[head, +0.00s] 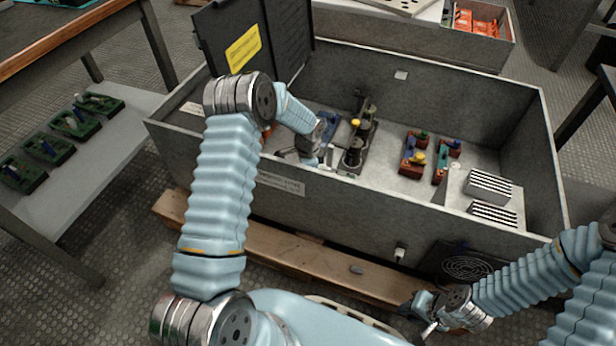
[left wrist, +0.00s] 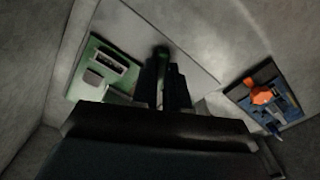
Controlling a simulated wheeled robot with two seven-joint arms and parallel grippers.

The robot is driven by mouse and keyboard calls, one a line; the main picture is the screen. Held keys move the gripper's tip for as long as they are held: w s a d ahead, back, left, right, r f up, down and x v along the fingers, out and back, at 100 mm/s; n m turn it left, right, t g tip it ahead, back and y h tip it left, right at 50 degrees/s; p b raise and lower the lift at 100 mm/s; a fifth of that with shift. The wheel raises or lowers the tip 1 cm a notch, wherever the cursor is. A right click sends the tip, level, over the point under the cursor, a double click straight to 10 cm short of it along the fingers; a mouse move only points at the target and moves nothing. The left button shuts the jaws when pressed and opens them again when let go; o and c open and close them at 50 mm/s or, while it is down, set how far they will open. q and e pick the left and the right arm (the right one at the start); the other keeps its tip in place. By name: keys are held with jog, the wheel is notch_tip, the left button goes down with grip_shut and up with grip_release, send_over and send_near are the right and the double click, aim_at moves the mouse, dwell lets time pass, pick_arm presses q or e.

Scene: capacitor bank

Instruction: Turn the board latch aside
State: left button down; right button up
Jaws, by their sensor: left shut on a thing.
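My left gripper (head: 312,158) reaches down inside the grey metal cabinet, near its front wall. In the left wrist view its dark fingers (left wrist: 163,85) are closed together on a small dark piece with a green tip (left wrist: 162,52), seemingly the board latch; its shape is mostly hidden by the fingers. A green board (left wrist: 103,68) lies just left of the fingers, and a blue board with an orange part (left wrist: 262,97) lies to the right. My right gripper (head: 425,318) is outside the cabinet, low at the front, away from the boards; its finger opening is unclear.
The cabinet (head: 375,205) has high walls around the arm, and a dark lid (head: 290,35) stands open at its back left. Dark posts (head: 355,150), red-brown boards (head: 411,158) and striped blocks (head: 489,186) are inside. A side shelf (head: 95,160) holds several green boards.

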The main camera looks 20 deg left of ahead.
pick_arm(q)
jog(key=n+b, duration=0.1)
jog(key=n, duration=0.1)
jog(key=shift+n, duration=0.4)
jog(key=n, duration=0.3)
jog(key=shift+n+b, duration=0.3)
jog(key=shift+b, duration=0.05)
jog(key=n, duration=0.5)
jog(key=shift+n+b, duration=0.3)
jog(key=shift+n, duration=0.1)
jog(key=c, duration=1.1)
grip_release()
jog(key=shift+c, duration=0.2)
jog(key=shift+r, duration=0.15)
notch_tip(320, 180, up, 14)
jog(key=p, duration=0.2)
jog(key=shift+f, duration=0.2)
